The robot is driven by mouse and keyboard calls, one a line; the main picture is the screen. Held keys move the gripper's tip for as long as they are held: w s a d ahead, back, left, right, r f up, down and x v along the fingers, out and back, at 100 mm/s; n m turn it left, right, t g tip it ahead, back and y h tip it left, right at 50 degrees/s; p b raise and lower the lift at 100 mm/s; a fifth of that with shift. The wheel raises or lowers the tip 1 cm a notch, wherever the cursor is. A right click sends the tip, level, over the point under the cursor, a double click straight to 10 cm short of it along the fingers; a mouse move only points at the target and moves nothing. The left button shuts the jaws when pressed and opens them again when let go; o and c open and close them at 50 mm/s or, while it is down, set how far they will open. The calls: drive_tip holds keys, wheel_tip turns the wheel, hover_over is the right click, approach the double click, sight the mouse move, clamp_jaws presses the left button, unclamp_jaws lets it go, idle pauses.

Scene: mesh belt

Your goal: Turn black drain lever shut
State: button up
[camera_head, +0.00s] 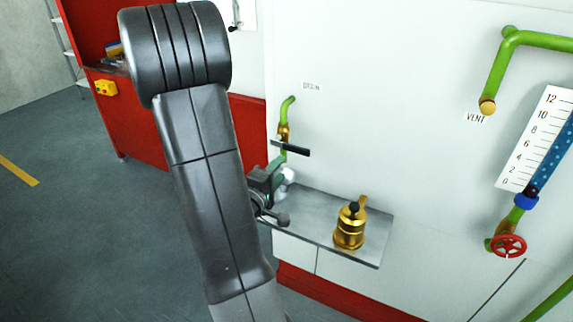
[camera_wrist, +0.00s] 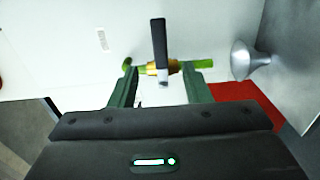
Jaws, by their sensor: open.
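The black drain lever (camera_head: 289,147) sits on a brass valve (camera_head: 284,131) in the green drain pipe (camera_head: 289,103), below the DRAIN label (camera_head: 312,86). In the wrist view the lever (camera_wrist: 158,42) stands crosswise to the pipe (camera_wrist: 201,64), in front of the brass valve body (camera_wrist: 174,67). My gripper (camera_wrist: 160,80) is open, with its two green fingers spread to either side of the valve. The lever lies between the finger lines in the picture; I see no contact. In the head view my arm hides much of the gripper (camera_head: 277,168).
A grey metal shelf (camera_head: 318,222) under the valve carries a brass fitting (camera_head: 349,228). A green VENT pipe (camera_head: 497,75), a level gauge (camera_head: 552,145) and a red handwheel (camera_head: 509,246) are at the right. A grey funnel-like piece (camera_wrist: 246,62) is right of the valve in the wrist view.

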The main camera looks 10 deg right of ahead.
sight(296, 151)
drive_tip(key=shift+v, duration=1.15)
drive_tip(key=p+x, duration=0.2)
drive_tip(key=x, duration=1.2)
drive_tip(key=shift+s, duration=0.1)
